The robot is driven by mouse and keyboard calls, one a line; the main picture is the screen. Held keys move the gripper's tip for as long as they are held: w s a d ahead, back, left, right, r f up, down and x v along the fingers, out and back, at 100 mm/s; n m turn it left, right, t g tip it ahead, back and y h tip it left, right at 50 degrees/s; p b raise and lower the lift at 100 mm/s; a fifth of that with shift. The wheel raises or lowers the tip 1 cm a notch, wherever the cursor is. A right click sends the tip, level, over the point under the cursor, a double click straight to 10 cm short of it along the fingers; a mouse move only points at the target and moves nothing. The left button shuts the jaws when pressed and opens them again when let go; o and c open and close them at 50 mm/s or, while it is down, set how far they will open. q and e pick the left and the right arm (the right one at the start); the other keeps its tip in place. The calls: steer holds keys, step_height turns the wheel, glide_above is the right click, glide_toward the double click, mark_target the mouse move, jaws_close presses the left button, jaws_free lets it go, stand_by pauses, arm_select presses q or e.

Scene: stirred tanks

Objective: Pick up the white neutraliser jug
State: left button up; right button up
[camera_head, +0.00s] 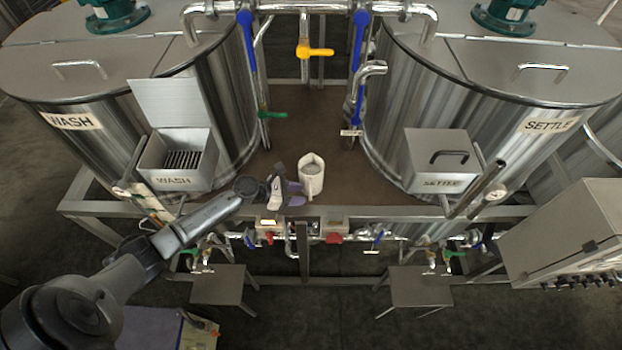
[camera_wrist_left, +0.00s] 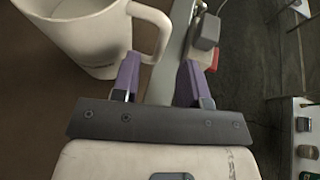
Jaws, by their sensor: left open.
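The white neutraliser jug (camera_head: 312,177) stands upright on the brown surface between the two tanks in the head view. My left gripper (camera_head: 290,188) is just left of it, with its purple fingers near the jug. In the left wrist view the jug (camera_wrist_left: 88,38) fills the upper left, with its handle (camera_wrist_left: 163,30) toward the gripper. The left gripper (camera_wrist_left: 160,62) is open and empty. The handle's lower part shows near the left fingertip; I cannot tell whether they touch. My right gripper is out of view.
The WASH tank (camera_head: 225,85) with its open hatch box (camera_head: 175,180) stands left. The SETTLE tank (camera_head: 400,95) with its closed box (camera_head: 437,165) stands right. Pipes and valves run along the front edge. A yellow-handled valve (camera_head: 318,52) hangs behind the jug.

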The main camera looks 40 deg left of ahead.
mark_target(311, 200)
arm_select(q)
steer(key=x, duration=0.5)
steer(key=shift+p, duration=0.35)
steer(key=shift+r, duration=0.1)
jaws_close()
steer(key=shift+a, duration=0.1)
